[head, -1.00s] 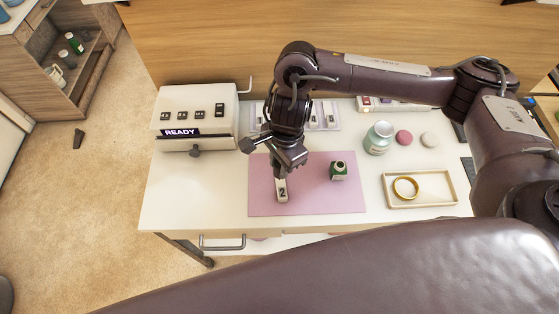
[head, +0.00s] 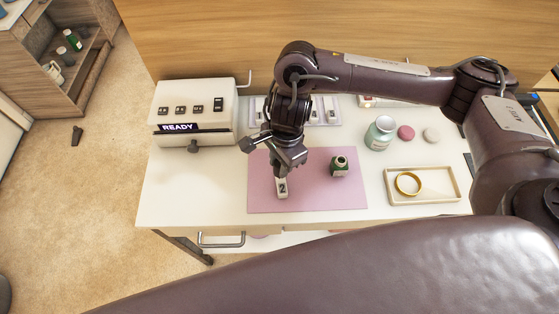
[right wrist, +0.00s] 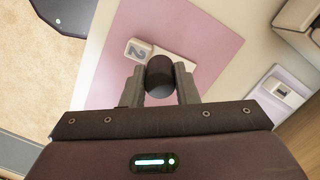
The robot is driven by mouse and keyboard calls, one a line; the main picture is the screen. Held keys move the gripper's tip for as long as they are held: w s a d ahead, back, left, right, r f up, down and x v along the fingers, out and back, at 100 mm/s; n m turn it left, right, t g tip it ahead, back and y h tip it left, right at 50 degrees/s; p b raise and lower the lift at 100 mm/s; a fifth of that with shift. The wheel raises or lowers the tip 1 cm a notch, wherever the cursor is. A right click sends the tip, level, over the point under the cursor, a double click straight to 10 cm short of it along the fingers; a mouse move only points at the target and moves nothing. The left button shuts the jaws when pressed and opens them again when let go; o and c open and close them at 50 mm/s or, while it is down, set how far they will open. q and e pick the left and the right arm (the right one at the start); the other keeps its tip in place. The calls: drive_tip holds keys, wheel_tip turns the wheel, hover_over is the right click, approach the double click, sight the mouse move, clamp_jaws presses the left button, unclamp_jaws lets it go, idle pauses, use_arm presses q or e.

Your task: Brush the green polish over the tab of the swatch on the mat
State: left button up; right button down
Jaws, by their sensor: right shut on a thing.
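A small white swatch marked "2" (head: 282,188) lies on the pink mat (head: 320,198); it also shows in the right wrist view (right wrist: 138,50), with a pale tab running from it toward my gripper. My right gripper (head: 281,171) is over the swatch's far end. In the right wrist view its fingers (right wrist: 160,80) are shut on a dark round cap (right wrist: 160,70). The cap and fingers hide part of the tab and whatever is below the cap, so I cannot tell whether a brush touches it. The green polish bottle (head: 339,168) stands uncapped on the mat. My left gripper is not in view.
A white device reading "READY" (head: 194,111) stands at the back left. A tray (head: 444,196) with a gold ring (head: 408,183) is at the right. A pale green jar (head: 380,135) and two round discs stand behind it. The mat's front is clear.

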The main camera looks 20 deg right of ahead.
drive_tip(key=shift+f+b, duration=0.7)
drive_tip(key=shift+b, duration=0.05)
idle(0.8)
drive_tip(key=shift+w, duration=0.1)
drive_tip(key=shift+w+d, duration=0.15)
drive_tip(key=shift+w, duration=0.45)
drive_tip(key=shift+w+b, duration=0.1)
drive_tip(key=shift+b, duration=0.2)
drive_tip(key=shift+w+d+b, duration=0.25)
drive_tip(key=shift+w+b, duration=0.2)
drive_tip(key=shift+w, duration=0.65)
drive_tip(key=shift+w, duration=0.1)
drive_tip(key=shift+w+d, duration=0.15)
drive_tip(key=shift+w, duration=0.35)
drive_tip(key=shift+d, duration=0.1)
drive_tip(key=shift+s+d, duration=0.15)
